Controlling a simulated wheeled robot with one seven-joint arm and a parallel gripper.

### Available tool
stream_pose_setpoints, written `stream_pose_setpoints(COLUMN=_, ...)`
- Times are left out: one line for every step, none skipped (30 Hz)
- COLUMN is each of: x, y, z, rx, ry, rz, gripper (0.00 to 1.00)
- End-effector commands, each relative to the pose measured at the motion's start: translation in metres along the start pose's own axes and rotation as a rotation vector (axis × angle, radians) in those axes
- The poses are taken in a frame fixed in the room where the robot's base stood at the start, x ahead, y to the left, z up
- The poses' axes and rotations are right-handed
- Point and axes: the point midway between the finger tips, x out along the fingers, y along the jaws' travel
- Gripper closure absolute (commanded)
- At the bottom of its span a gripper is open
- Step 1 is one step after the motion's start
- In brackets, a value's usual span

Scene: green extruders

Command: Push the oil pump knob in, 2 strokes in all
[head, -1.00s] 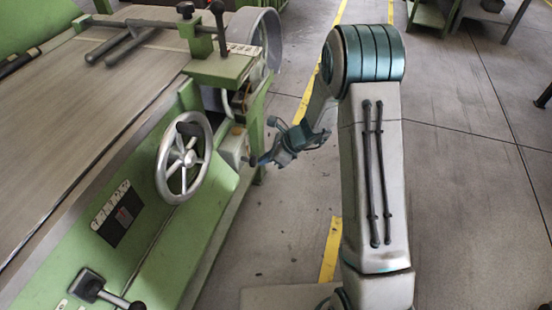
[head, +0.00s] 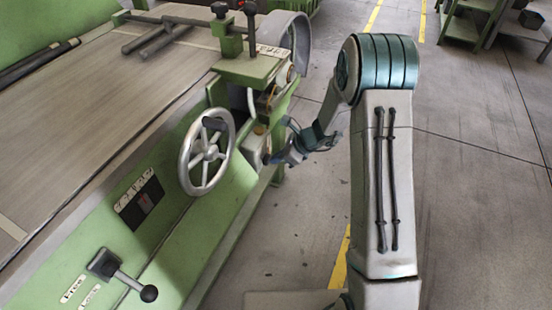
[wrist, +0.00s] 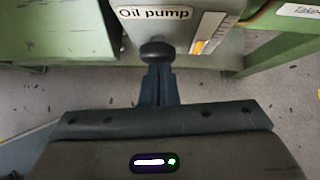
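The oil pump is a pale box (head: 255,147) at the machine's near right end. In the wrist view, its "Oil pump" label (wrist: 155,13) is at the top, with a black round knob (wrist: 157,52) just below it. My gripper (wrist: 159,72) has its two dark fingers side by side, shut with nothing seen between them. Its fingertips are right at the knob, partly hidden by it; I cannot tell whether they touch. In the head view my gripper (head: 272,160) is small beside the pump box, and the knob is not clear there.
A handwheel (head: 207,152) stands out from the green machine left of the pump. A black-knobbed lever (head: 148,293) is lower left. In the wrist view, a yellow-and-white gauge (wrist: 204,38) and a green beam (wrist: 280,50) are right of the knob. Floor right of the machine is open.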

Motion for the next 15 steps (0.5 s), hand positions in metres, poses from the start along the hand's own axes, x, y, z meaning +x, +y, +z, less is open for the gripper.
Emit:
stream_pose_setpoints(x=0.002, y=0.001, z=0.005, rx=-0.004, ry=-0.008, rz=0.004, gripper=1.0)
stream_pose_setpoints(x=0.002, y=0.001, z=0.005, rx=-0.004, ry=-0.008, rz=0.004, gripper=1.0)
stream_pose_setpoints(x=0.003, y=0.001, z=0.006, rx=-0.005, ry=-0.009, rz=0.004, gripper=1.0)
stream_pose_setpoints(x=0.003, y=0.001, z=0.006, rx=-0.005, ry=-0.009, rz=0.004, gripper=1.0)
stream_pose_setpoints(x=0.002, y=0.001, z=0.006, rx=-0.005, ry=-0.009, rz=0.004, gripper=1.0)
stream_pose_setpoints(x=0.001, y=0.001, z=0.005, rx=-0.006, ry=-0.009, rz=0.004, gripper=1.0)
stream_pose_setpoints(x=0.0, y=0.001, z=0.004, rx=-0.006, ry=-0.009, rz=0.004, gripper=1.0)
stream_pose_setpoints(x=-0.002, y=0.001, z=0.003, rx=-0.005, ry=-0.009, rz=0.004, gripper=1.0)
stream_pose_setpoints(x=-0.005, y=0.001, z=0.0, rx=-0.005, ry=-0.008, rz=0.004, gripper=1.0)
stream_pose_setpoints(x=-0.008, y=0.0, z=-0.003, rx=-0.005, ry=-0.008, rz=0.004, gripper=1.0)
stream_pose_setpoints(x=-0.011, y=0.0, z=-0.006, rx=-0.004, ry=-0.007, rz=0.004, gripper=1.0)
stream_pose_setpoints(x=-0.017, y=-0.001, z=-0.011, rx=-0.004, ry=-0.007, rz=0.004, gripper=1.0)
stream_pose_setpoints(x=-0.022, y=-0.002, z=-0.015, rx=-0.004, ry=-0.006, rz=0.003, gripper=1.0)
stream_pose_setpoints(x=-0.027, y=-0.002, z=-0.02, rx=-0.003, ry=-0.006, rz=0.002, gripper=1.0)
stream_pose_setpoints(x=-0.036, y=-0.003, z=-0.021, rx=-0.006, ry=-0.005, rz=0.001, gripper=1.0)
